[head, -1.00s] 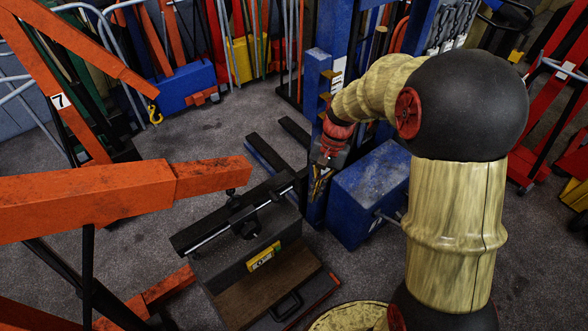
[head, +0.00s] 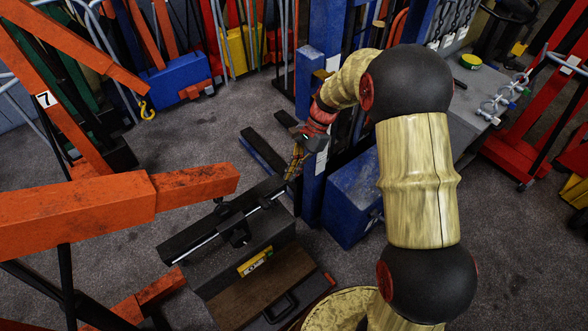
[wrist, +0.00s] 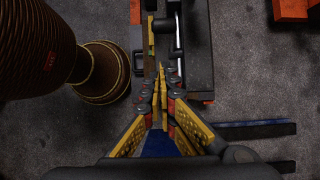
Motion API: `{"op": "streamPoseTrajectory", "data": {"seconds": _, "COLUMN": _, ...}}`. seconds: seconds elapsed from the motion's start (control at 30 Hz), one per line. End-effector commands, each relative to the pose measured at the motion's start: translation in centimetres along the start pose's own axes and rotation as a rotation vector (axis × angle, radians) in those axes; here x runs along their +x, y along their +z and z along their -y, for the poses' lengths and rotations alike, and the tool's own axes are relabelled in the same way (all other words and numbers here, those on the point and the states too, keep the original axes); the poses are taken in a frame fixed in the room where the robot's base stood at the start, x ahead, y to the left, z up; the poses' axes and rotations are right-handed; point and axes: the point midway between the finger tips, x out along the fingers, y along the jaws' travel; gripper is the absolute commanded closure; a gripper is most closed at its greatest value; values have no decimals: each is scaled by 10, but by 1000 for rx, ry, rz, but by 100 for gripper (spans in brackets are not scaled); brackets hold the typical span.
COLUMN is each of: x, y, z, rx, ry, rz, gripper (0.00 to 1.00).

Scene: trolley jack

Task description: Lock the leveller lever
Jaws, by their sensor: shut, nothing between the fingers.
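The leveller (head: 220,226) is a long black beam with a silver rod along it, below the tip of the orange crane boom (head: 196,186). In the wrist view the silver rod (wrist: 178,36) shows just beyond my fingertips. I cannot clearly make out a separate lever on it. My gripper (head: 292,172) has yellow fingers and hangs near the rod's upper right end in the head view. In the wrist view the fingertips (wrist: 161,78) are together and empty. Whether they touch the rod or hover above it, I cannot tell.
A dark box with a yellow label (head: 255,262) stands under the leveller. A blue post (head: 310,85) and blue box (head: 352,205) are close to the right of my gripper. A yellow hook (head: 147,111) hangs at left.

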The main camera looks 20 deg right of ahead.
Motion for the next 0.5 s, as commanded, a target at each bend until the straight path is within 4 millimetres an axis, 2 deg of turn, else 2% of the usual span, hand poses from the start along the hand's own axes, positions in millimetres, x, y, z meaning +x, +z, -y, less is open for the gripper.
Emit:
{"op": "streamPoseTrajectory", "data": {"seconds": 0.03, "x": 13, "y": 0, "z": -1, "rx": 1, "ry": 4, "rz": 1, "gripper": 100}}
{"op": "streamPoseTrajectory", "data": {"seconds": 0.3, "x": 62, "y": 2, "z": -1, "rx": -2, "ry": 2, "rz": -1, "gripper": 100}}
{"op": "streamPoseTrajectory", "data": {"seconds": 0.5, "x": 79, "y": 21, "z": -1, "rx": -2, "ry": 1, "rz": -1, "gripper": 100}}
